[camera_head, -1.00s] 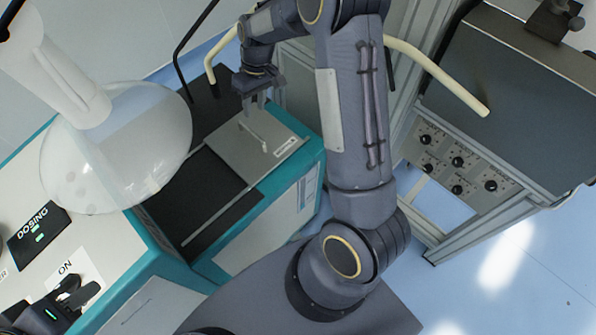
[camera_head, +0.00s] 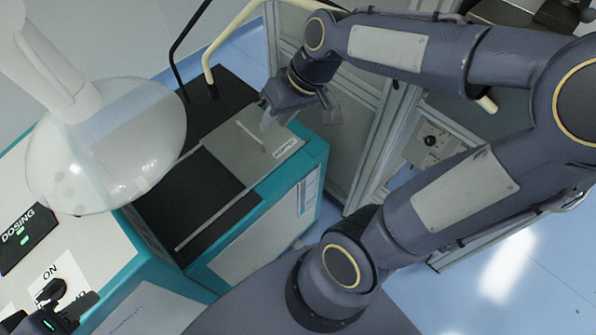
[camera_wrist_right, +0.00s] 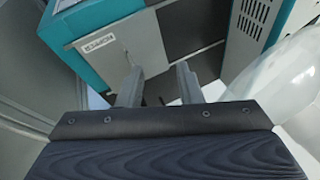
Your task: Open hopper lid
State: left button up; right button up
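The hopper lid (camera_head: 225,148) is a flat grey panel on top of a teal and white machine, with a thin pale handle (camera_head: 251,135) on it. The lid looks shut and lies flat. My right gripper (camera_head: 300,114) is open and empty, above the lid's far right corner and apart from the handle. Its two fingers (camera_wrist_right: 158,86) are spread in the wrist view. My left gripper (camera_head: 72,308) is partly in view at the bottom left; its fingers are unclear.
A large clear rounded vessel (camera_head: 105,150) stands left of the lid. A black panel (camera_head: 190,195) lies beside the lid. A cream bent rail (camera_head: 232,40) and a black rail (camera_head: 185,45) rise behind. A grey metal frame (camera_head: 375,150) stands on the right.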

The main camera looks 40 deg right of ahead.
jog(key=s+a+f+m+t+b, duration=0.1)
jog(key=s+a+f+t+b, duration=0.1)
jog(key=s, duration=0.8)
jog(key=shift+s+a+f, duration=0.3)
jog(key=shift+a+f, duration=0.1)
jog(key=shift+a, duration=0.25)
